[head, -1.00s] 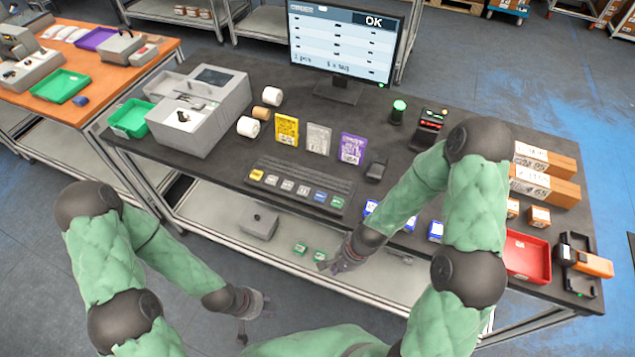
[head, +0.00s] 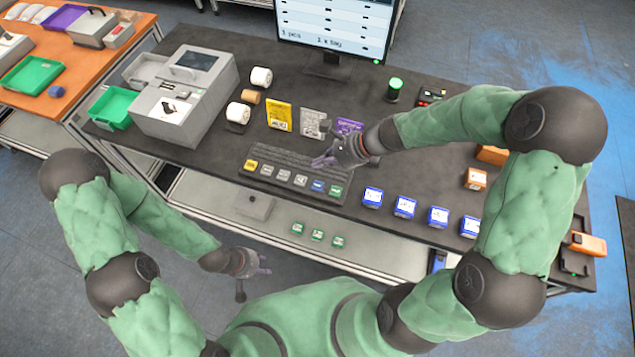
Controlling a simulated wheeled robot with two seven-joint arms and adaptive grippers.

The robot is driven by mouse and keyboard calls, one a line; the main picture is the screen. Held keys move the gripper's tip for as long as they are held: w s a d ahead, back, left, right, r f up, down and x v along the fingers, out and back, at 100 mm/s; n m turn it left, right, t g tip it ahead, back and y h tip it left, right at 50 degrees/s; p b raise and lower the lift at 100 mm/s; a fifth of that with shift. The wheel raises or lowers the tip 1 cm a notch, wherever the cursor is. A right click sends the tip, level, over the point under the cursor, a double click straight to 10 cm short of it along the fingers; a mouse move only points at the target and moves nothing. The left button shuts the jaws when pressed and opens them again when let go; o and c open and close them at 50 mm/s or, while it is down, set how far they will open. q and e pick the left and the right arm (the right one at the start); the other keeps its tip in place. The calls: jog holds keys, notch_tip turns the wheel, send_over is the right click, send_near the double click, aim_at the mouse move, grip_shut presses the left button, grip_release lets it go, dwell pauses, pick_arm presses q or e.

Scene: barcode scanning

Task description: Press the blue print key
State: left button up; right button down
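The blue print key (head: 318,186) is in the front row of a dark keyboard (head: 300,168) on the table, between a grey key and a green key (head: 336,191). My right gripper (head: 319,161) reaches in from the right, its fingertips above the keyboard's right part, behind the blue key in the picture. It looks apart from the key; its exact height is unclear. It holds nothing that I can see, but whether its fingers are open or shut is unclear. My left gripper (head: 264,265) hangs low in front of the table, away from the keys; its finger opening is too small to judge.
A yellow card (head: 279,117), a grey card (head: 312,123) and a purple card (head: 348,127) stand behind the keyboard. Several blue boxes (head: 404,207) line the table to its right. A grey machine (head: 185,100) stands at left, the monitor (head: 334,24) at the back.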

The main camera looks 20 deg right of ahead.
aim_at(321, 185)
jog(key=shift+f, duration=0.1)
notch_tip(321, 185, down, 9)
jog(key=b, duration=0.7)
jog(key=shift+b, duration=0.4)
dwell(1.0)
jog(key=shift+f+b, duration=0.25)
jog(key=shift+b, duration=0.1)
jog(key=shift+f+b, duration=0.3)
jog(key=shift+f, duration=0.1)
dwell(0.6)
dwell(0.4)
jog(key=shift+r+p, duration=0.75)
jog(key=shift+r, duration=0.05)
jog(key=shift+r, duration=0.1)
